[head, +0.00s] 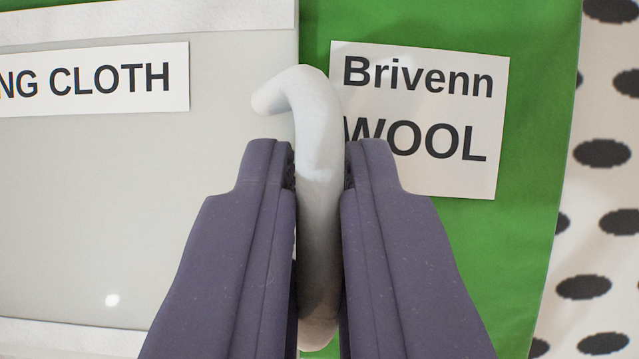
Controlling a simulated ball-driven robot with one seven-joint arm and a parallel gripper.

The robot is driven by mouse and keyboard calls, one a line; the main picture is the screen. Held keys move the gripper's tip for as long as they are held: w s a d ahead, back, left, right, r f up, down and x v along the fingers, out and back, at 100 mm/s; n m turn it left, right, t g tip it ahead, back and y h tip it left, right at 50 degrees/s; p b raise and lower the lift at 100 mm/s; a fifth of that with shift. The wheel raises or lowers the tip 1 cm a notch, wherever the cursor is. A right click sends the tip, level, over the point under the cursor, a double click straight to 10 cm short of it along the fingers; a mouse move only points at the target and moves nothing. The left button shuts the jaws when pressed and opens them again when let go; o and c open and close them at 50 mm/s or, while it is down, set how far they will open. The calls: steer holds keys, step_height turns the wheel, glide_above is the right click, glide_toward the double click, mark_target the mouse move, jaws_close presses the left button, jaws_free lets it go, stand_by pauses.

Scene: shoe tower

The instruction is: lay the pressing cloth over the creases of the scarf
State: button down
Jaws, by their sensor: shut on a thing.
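The pressing cloth (150,220) is a pale grey sheet with lighter strips along its top and bottom edges. A label ending "NG CLOTH" (95,79) is on it, cut off at the left. It lies over the left part of a green piece, which looks like the scarf (520,230) and carries a "Brivenn WOOL" label (470,120). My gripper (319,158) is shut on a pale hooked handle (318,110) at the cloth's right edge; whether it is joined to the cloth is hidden. No creases show on the visible green.
A white surface with black dots (610,250) shows bare along the right side, beyond the scarf's right edge. My fingers hide part of the wool label and the middle of the lower view.

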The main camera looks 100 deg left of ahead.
steer(key=c, duration=1.6)
jaws_free()
steer(key=shift+f, duration=0.15)
steer(key=o, duration=0.5)
steer(key=shift+c, duration=0.2)
steer(key=shift+a+r, duration=0.15)
steer(key=shift+r, duration=0.35)
steer(key=p+v, duration=0.5)
steer(key=v, duration=0.6)
steer(key=shift+s+a+r, duration=0.1)
steer(key=shift+r, duration=0.05)
